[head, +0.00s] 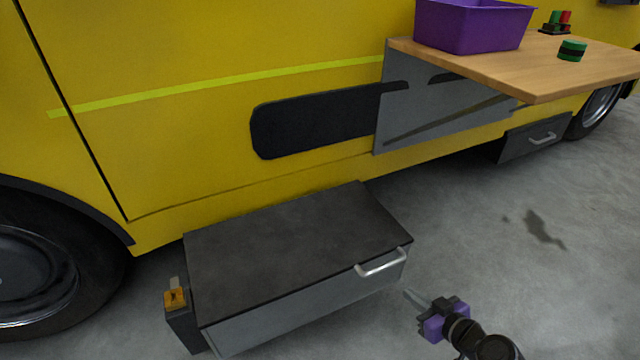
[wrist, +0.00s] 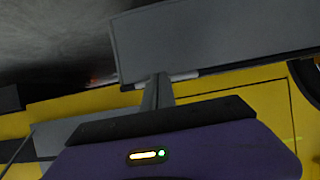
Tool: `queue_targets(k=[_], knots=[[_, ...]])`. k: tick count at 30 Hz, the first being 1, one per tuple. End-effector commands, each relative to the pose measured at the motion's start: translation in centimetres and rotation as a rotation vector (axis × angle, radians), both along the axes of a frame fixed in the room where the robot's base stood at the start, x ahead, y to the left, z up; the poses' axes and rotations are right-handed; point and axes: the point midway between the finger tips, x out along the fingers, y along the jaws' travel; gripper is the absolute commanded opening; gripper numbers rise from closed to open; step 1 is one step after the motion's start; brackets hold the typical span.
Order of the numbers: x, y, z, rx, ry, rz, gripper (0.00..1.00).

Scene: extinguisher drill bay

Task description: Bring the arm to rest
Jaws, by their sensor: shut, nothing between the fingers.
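My gripper (head: 411,297) shows at the lower right of the head view, a purple and black body with its fingers together and nothing between them. It is to the right of the grey chest's silver handle (head: 381,263), apart from it as far as the picture shows. In the wrist view my gripper's fingers (wrist: 157,90) are together, in front of a grey panel (wrist: 215,40). The purple gripper body with a lit indicator fills the bottom of that view.
The grey chest (head: 290,240) with a dark lid stands beside the yellow vehicle (head: 200,60). An orange-topped post (head: 175,299) is at its left end.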

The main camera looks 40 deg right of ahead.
Motion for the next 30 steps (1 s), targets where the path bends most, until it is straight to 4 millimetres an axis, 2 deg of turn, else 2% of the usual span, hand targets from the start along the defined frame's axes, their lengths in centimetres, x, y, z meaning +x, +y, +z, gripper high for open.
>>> queue_targets(k=[5,8,11,14,17,22,26,30], knots=[[0.0,-0.1,0.1,0.019,-0.01,-0.015,0.0],[-0.2,-1.2,0.5,0.043,-0.031,-0.081,0.0],[-0.4,-3.1,2.3,0.03,-0.068,-0.177,0.0],[-1.4,-3.2,3.7,0.009,-0.094,-0.259,0.0],[-2.3,-1.6,5.1,-0.018,-0.122,-0.299,0.0],[-3.7,2.9,7.9,-0.059,-0.18,-0.291,0.0],[-4.9,8.3,10.8,-0.078,-0.237,-0.225,0.0],[-6.7,14.5,14.3,-0.081,-0.293,-0.107,0.0]])
